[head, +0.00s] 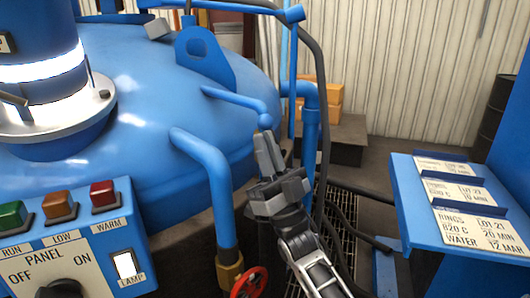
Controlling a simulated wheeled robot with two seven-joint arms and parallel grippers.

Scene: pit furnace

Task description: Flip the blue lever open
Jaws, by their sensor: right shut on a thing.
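The blue lever (235,99) sticks out from the right side of the large blue furnace lid (150,120) and ends in a rounded blue knob. My right gripper (265,138) comes up from below, with its fingertips at the knob end of the lever. It is shut on the lever there; the fingers partly hide the point of contact. My left gripper is not in view.
A blue pipe with a red valve wheel (249,283) stands left of my right arm. A control panel (70,245) fills the lower left. A blue rack of label cards (465,205) is at right. Orange boxes (328,95) sit behind.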

